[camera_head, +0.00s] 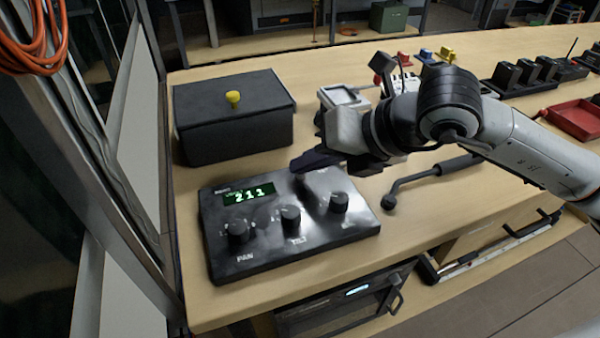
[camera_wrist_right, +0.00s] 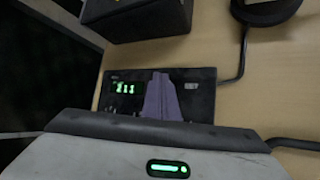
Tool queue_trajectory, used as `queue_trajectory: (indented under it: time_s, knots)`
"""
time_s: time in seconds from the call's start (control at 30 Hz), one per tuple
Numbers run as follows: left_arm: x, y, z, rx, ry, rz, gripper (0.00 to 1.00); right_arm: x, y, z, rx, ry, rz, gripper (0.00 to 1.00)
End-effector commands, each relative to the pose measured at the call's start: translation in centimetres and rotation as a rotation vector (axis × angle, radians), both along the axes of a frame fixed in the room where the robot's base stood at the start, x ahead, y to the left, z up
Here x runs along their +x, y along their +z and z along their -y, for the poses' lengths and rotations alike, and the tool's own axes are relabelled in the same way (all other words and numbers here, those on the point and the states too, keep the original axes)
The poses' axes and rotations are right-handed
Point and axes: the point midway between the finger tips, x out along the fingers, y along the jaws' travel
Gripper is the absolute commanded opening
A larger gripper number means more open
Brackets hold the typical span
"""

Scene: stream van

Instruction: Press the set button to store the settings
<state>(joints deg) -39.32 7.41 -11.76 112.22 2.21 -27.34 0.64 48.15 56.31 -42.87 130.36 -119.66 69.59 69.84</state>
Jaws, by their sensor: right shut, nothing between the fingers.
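The black control box (camera_head: 262,258) lies on the wooden table at the left front. It has a lit green display (camera_head: 249,194) reading 211 and three black knobs: one above the PAN label (camera_head: 238,231), one in the middle (camera_head: 291,217) and one at right (camera_head: 339,202). My right gripper (camera_head: 305,164) is shut and empty, its dark fingers over the box's far edge; I cannot tell whether they touch it. In the wrist view the purplish fingers (camera_wrist_right: 161,98) cover the box's middle, between the display and a small pale label (camera_wrist_right: 190,86). I cannot make out the set button.
A dark bar with a round end (camera_head: 420,178) lies to the right. A small white tray (camera_head: 345,97), a red tray (camera_head: 577,120) and several black units (camera_head: 520,75) stand further right.

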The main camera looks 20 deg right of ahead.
Motion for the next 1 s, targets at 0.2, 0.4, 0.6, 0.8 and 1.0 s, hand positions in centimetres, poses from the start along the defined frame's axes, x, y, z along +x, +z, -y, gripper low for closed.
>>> queue_trajectory:
  time_s: [0.2, 0.4, 0.6, 0.8, 1.0]
  knots:
    - [0.0, -0.2, 0.0, 0.0, 0.0, -0.001, 0.31, 0.0, -0.2, 0.0, -0.001, 0.001, -0.002, 0.0]
    - [0.0, -0.2, 0.0, 0.0, 0.0, -0.001, 0.31, 0.0, -0.2, 0.0, -0.001, 0.001, -0.002, 0.0]
    - [0.0, 0.2, 0.0, 0.0, 0.0, -0.001, 0.31, 0.0, 0.6, 0.0, -0.001, 0.0, -0.001, 0.0]
    - [0.0, 0.6, 0.0, 0.0, 0.0, 0.0, 0.31, 0.0, 1.5, 0.0, 0.0, 0.0, 0.0, 0.0]
    - [0.0, 0.5, 0.0, 0.0, 0.0, 0.0, 0.31, 0.0, 1.5, 0.0, 0.0, 0.001, -0.001, 0.0]
